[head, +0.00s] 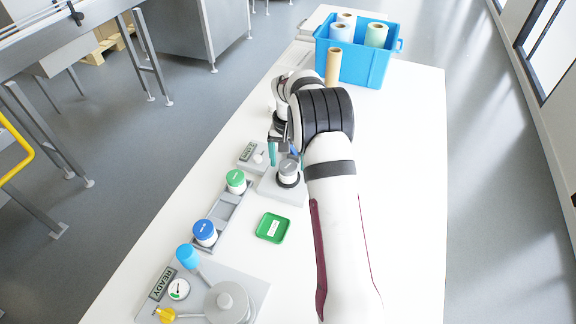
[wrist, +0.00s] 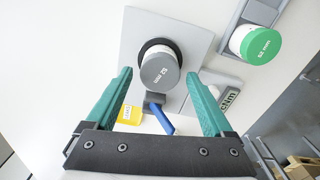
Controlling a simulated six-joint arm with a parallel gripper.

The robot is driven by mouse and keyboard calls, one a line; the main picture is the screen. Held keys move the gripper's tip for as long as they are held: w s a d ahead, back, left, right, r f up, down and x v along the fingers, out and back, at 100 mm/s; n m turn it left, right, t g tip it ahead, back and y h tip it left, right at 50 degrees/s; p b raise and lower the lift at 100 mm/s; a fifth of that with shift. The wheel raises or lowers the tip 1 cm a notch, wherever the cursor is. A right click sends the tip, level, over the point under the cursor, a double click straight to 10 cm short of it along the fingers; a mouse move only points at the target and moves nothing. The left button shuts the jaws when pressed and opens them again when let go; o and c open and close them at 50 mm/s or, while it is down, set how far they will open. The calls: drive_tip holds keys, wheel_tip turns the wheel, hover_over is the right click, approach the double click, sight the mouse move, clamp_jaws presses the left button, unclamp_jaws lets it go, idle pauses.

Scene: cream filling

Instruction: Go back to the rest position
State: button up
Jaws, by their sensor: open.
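My gripper (wrist: 158,73) is open and empty, its teal fingers spread in the wrist view. Between and beyond the fingertips is a jar with a grey lid (wrist: 158,71). The jar stands in a dark ring on a light grey plate (wrist: 133,32). In the head view, my gripper (head: 284,155) points down beside the grey-lidded jar (head: 289,167), and my arm reaches over the table from the front. I cannot tell the exact gap between fingers and jar. A blue lever (wrist: 158,118) shows below the jar in the wrist view.
A rack (head: 224,208) holds a green-lidded jar (head: 236,177) and a blue-lidded jar (head: 204,229). A green tray (head: 263,226), a small display (head: 248,152) and a READY station (head: 252,290) are nearby. A blue bin of rolls (head: 350,68) and a cardboard tube (head: 333,67) stand at the back.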

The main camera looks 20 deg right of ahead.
drive_tip(key=shift+n, duration=0.6)
drive_tip(key=c, duration=1.2)
drive_tip(key=m, duration=0.3)
drive_tip(key=shift+m, duration=0.4)
drive_tip(key=m, duration=0.4)
drive_tip(key=shift+m, duration=0.4)
drive_tip(key=m, duration=0.3)
